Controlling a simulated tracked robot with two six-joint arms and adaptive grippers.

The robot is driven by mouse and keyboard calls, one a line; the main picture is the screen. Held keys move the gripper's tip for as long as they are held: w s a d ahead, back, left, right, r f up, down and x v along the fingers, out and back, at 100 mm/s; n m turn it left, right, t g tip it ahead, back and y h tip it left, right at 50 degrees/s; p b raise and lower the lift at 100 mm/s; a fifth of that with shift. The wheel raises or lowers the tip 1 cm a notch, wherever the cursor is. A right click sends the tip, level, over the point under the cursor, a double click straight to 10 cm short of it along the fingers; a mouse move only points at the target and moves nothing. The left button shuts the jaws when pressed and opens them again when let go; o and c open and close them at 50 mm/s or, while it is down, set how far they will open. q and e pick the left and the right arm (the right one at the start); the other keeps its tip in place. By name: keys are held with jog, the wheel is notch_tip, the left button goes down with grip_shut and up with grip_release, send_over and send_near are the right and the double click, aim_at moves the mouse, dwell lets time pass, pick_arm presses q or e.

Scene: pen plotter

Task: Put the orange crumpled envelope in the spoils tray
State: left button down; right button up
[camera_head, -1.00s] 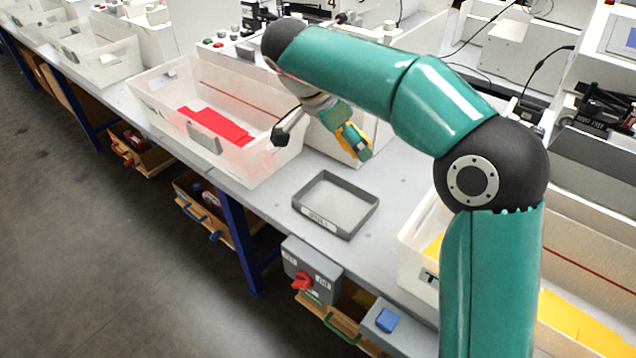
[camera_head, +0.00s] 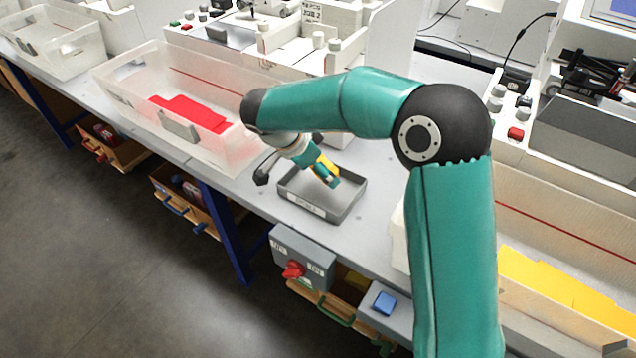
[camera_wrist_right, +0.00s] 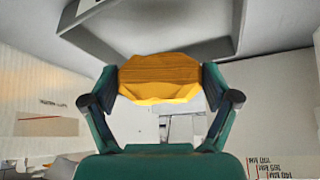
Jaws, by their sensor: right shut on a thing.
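The crumpled envelope (camera_wrist_right: 160,72) is yellow-orange and pinched between the two fingers of my right gripper (camera_wrist_right: 160,85) in the wrist view. In the head view the right gripper (camera_head: 328,176) points down over the grey spoils tray (camera_head: 349,204), and a yellow strip of the envelope (camera_head: 321,163) shows between its fingers. The tray is shallow, with a label on its front wall; its visible floor is bare. Its grey rim also shows at the top of the wrist view (camera_wrist_right: 90,38). I cannot tell the exact height above the tray floor. My left gripper is out of view.
A translucent bin (camera_head: 120,88) with red envelopes (camera_head: 195,112) stands left of the tray. Another bin with yellow-orange envelopes (camera_head: 560,300) is at the right. A grey control box with a red knob (camera_head: 293,270) sits at the bench's front edge. Machines stand behind.

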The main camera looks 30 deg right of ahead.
aim_at(326, 188)
jog(key=shift+f, duration=2.35)
jog(key=o, duration=0.6)
jog(key=shift+r, duration=0.1)
jog(key=v, duration=1.2)
